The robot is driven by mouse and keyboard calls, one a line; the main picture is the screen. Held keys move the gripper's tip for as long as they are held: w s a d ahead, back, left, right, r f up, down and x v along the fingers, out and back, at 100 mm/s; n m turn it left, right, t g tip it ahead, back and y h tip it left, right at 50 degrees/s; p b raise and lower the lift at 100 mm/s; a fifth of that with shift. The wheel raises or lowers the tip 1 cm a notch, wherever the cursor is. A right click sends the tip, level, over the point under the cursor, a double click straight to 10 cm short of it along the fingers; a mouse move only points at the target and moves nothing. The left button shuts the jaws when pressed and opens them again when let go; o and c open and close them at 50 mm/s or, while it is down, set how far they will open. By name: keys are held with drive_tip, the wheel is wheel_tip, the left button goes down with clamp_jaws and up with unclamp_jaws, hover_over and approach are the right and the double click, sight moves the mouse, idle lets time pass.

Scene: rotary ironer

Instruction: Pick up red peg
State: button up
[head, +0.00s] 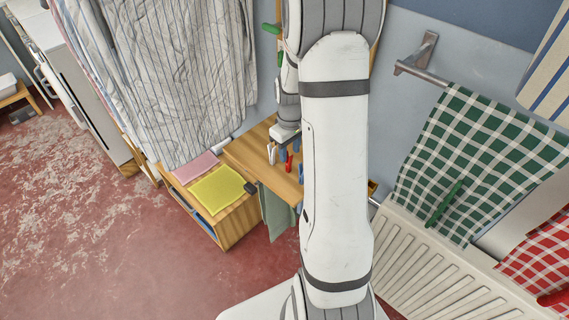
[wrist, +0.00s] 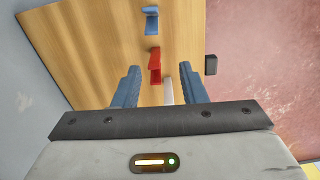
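The red peg (head: 289,163) is on the wooden table top (head: 240,156), beside my gripper (head: 289,152) in the head view. In the wrist view the red peg (wrist: 154,66) shows just beyond the gap between my two blue fingertips (wrist: 159,69). My fingers are spread apart with nothing gripped. A white peg (wrist: 168,91) shows between the fingers, nearer the palm, and also in the head view (head: 271,153). A blue peg (wrist: 151,21) lies beyond the red one. The height of my fingers over the table is hard to tell.
A small black block (wrist: 211,65) sits by the table edge. A low shelf with a yellow cloth (head: 217,188) and a pink cloth (head: 196,167) adjoins the table. Striped fabric (head: 180,75) hangs behind. A radiator (head: 420,275) and a green checked cloth (head: 470,155) are at right.

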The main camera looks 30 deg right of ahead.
sight(290, 164)
drive_tip(key=shift+w+d+f+p, duration=0.15)
drive_tip(key=shift+f+p, duration=0.25)
drive_tip(key=shift+f, duration=1.7)
drive_tip(key=shift+w+d+f+p, duration=0.15)
drive_tip(key=shift+f+p, duration=0.2)
drive_tip(key=shift+f, duration=1.75)
drive_tip(key=shift+c, duration=0.6)
clamp_jaws()
